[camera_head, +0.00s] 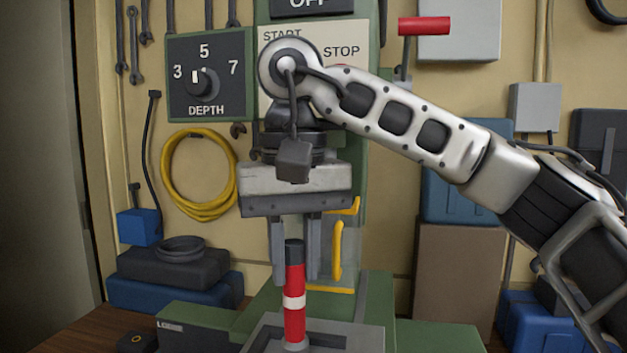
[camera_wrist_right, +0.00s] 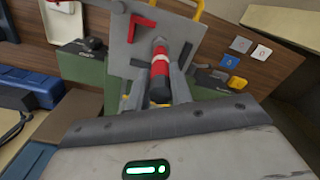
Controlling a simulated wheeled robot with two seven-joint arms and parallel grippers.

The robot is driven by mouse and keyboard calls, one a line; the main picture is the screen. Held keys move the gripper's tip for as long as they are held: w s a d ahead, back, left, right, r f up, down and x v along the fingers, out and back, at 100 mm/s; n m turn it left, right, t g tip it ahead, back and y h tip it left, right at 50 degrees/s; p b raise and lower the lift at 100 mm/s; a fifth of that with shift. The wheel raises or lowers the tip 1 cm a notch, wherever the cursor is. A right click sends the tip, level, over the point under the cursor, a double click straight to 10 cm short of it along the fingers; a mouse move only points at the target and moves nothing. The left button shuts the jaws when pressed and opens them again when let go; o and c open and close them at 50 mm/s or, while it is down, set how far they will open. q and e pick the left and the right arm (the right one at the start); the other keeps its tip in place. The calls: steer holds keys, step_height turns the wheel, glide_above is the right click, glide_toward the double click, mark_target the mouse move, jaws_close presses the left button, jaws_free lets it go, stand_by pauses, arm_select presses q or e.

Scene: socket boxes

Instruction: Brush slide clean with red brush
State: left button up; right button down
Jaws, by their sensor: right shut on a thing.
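The red brush (camera_head: 294,318), seen as an upright red handle with a white band and black top, is at the bottom centre in the head view. It also shows in the wrist view (camera_wrist_right: 160,57). My right gripper (camera_head: 295,268) points down, with its two grey fingers shut around the upper handle. The handle's lower end meets a grey metal block (camera_head: 262,338); bristles are not visible. In the wrist view a grey plate (camera_wrist_right: 128,45) with a red bracket lies behind the brush. I cannot tell which surface is the slide. My left gripper is out of view.
A green machine column with a depth dial panel (camera_head: 210,75) stands behind my right arm. Yellow guard rails (camera_head: 337,250) are close right of the gripper. A yellow cable coil (camera_head: 198,175) hangs left. Blue and black cases (camera_head: 175,280) sit at lower left.

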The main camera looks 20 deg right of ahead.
steer(key=shift+s+d, duration=0.1)
steer(key=shift+d, duration=0.35)
step_height(320, 180, up, 8)
steer(key=shift+d, duration=0.15)
steer(key=shift+s, duration=0.1)
stand_by(1.0)
